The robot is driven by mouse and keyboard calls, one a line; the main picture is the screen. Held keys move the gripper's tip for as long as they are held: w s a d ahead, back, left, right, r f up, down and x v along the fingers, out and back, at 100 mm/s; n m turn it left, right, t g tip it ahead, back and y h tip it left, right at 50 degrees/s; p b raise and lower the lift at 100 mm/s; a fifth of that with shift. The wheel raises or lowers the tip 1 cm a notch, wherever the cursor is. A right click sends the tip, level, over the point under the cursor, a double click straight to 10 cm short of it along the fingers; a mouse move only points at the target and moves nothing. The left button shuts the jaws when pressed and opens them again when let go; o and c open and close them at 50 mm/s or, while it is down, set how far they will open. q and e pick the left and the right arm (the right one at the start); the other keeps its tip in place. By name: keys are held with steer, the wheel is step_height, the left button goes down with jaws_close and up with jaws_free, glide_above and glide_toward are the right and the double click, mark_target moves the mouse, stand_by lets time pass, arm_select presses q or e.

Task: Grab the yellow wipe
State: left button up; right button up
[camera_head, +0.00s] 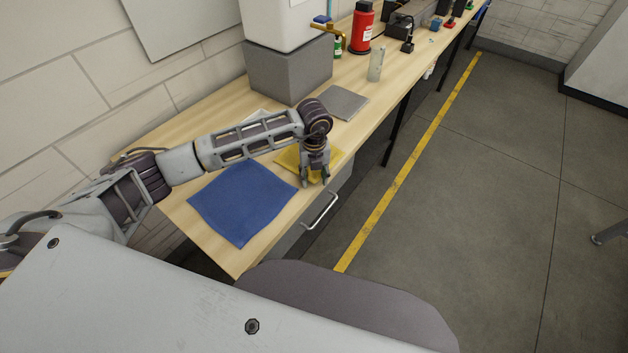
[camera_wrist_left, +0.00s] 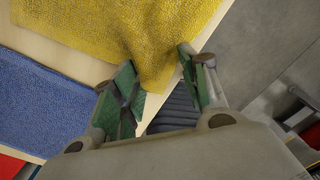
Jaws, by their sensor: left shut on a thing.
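The yellow wipe (camera_head: 291,158) lies on the wooden bench near its front edge, beyond the blue cloth and partly hidden by my left arm. My left gripper (camera_head: 315,183) points down at the wipe's near right part. In the left wrist view the wipe (camera_wrist_left: 115,35) fills the top, and its bunched corner sits between the two green-padded fingers of my left gripper (camera_wrist_left: 165,90). The fingers are shut on this corner; the rest of the wipe still lies on the bench. My right gripper is not in view.
A blue cloth (camera_head: 243,203) lies flat on the bench, left of the gripper; it also shows in the left wrist view (camera_wrist_left: 40,105). A drawer handle (camera_head: 320,211) juts out below the bench edge.

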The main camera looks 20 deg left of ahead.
arm_select(q)
steer(key=shift+s+f, duration=0.3)
steer(key=shift+f, duration=0.15)
jaws_close()
steer(key=shift+w+r+p, duration=0.1)
steer(key=shift+r+p, duration=0.2)
steer(key=shift+r, duration=0.15)
step_height(320, 180, up, 12)
steer(key=p, duration=0.6)
steer(key=shift+w+f, duration=0.15)
steer(key=shift+w, duration=0.05)
step_height(320, 180, up, 9)
steer(key=p, duration=0.1)
steer(key=shift+p, duration=0.4)
